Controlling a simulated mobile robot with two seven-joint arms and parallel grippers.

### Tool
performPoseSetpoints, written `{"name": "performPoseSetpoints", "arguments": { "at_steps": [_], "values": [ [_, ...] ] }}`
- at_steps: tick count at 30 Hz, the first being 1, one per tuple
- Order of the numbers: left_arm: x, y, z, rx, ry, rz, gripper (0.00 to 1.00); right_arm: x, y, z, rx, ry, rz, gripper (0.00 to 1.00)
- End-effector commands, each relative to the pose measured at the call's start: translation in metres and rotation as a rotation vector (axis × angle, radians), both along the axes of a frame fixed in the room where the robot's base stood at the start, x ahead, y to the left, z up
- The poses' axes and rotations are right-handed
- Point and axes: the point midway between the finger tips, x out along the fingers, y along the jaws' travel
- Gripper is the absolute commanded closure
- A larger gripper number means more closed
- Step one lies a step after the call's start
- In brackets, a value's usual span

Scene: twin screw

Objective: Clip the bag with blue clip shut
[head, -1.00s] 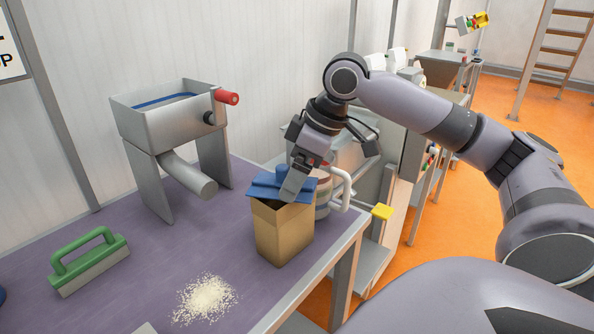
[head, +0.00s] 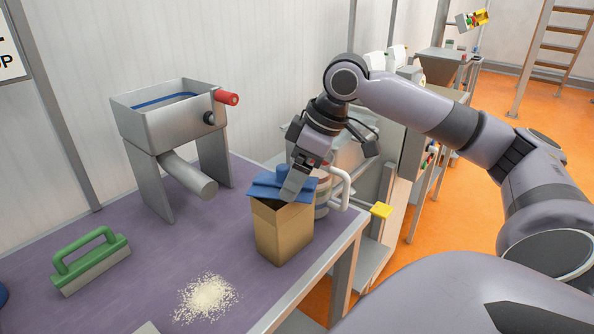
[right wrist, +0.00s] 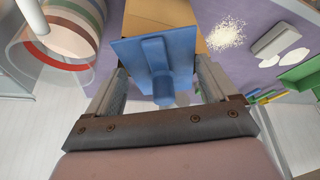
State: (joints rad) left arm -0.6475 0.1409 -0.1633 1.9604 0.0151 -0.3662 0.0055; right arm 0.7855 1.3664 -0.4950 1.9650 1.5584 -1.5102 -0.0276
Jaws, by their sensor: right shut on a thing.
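A brown paper bag (head: 284,236) stands upright near the table's right edge; it also shows at the top of the right wrist view (right wrist: 160,17). The blue clip (head: 265,187) lies across the bag's top; in the right wrist view the clip (right wrist: 157,52) is a flat plate with a raised grip. My right gripper (head: 294,186) is shut on the blue clip, with its fingers on either side of the grip. Part of the clip and the bag's mouth are hidden behind my gripper. My left gripper is not in view.
A metal hopper with a red handle (head: 160,110) stands behind on the purple table (head: 150,262). A green-handled brush (head: 90,262) lies at left. A pile of pale grains (head: 206,298) lies left of the bag. A striped round container (right wrist: 65,30) stands close to the clip.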

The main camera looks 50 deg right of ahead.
Motion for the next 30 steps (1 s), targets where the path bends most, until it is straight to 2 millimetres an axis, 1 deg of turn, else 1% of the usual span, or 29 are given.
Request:
{"name": "performPoseSetpoints", "arguments": {
  "at_steps": [11,24,30],
  "values": [
    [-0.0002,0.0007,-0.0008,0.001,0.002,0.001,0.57,0.0,-0.0002,0.0002,0.0,0.0,0.0,0.43],
    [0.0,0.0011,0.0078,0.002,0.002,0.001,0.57,0.0,-0.0004,0.0011,-0.001,0.0,0.0,0.43],
    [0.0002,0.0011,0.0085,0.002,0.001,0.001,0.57,0.0,-0.0003,0.0001,-0.001,0.0,0.0,0.43]
  ]
}}
